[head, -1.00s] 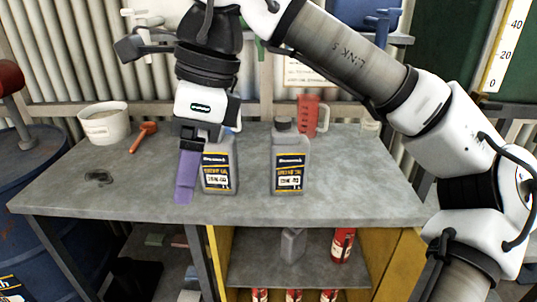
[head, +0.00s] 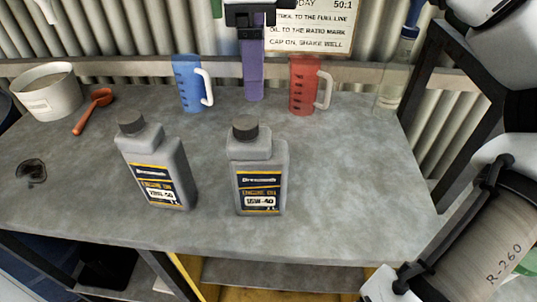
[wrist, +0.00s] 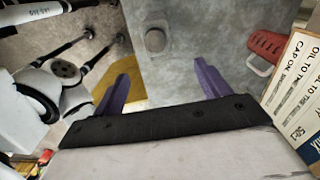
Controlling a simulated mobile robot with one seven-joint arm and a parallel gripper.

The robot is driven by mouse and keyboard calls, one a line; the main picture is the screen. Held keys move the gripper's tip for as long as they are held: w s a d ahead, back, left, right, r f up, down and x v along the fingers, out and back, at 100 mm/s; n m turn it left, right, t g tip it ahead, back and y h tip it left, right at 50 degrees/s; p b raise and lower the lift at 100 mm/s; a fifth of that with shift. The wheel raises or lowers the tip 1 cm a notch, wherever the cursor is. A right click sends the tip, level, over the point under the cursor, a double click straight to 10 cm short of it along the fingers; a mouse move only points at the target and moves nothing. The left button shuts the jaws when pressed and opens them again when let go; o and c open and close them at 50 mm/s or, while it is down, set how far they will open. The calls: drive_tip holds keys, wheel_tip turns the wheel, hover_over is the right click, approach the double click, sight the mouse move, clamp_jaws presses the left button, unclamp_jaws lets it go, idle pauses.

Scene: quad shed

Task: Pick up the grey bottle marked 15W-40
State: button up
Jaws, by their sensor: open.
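The grey bottle marked 15W-40 (head: 261,178) stands upright on the bench, dark cap up, label facing me. A second grey bottle (head: 157,168) stands to its left; its label has a different, hard-to-read grade. My gripper (head: 252,85) is at the top of the head view, purple fingers pointing down, beyond the bottle in the picture and apart from it. In the wrist view my gripper (wrist: 163,86) is open with nothing between its fingers. A capped grey bottle (wrist: 155,40) shows beyond the fingertips; I cannot read its label there.
A blue jug (head: 188,84) and a red jug (head: 303,86) stand at the back of the bench. A white tub (head: 47,92), orange scoop (head: 93,110) and dark lump (head: 32,172) lie left. A clear bottle (head: 392,80) stands back right. The bench front is clear.

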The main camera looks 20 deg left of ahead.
sight(257, 132)
wheel_tip(257, 132, down, 8)
drive_tip(key=shift+s+f+b, duration=0.1)
drive_tip(key=shift+s+b, duration=0.05)
drive_tip(key=shift+b, duration=0.15)
drive_tip(key=shift+f+p, duration=0.6)
drive_tip(key=shift+f, duration=2.1)
clamp_jaws()
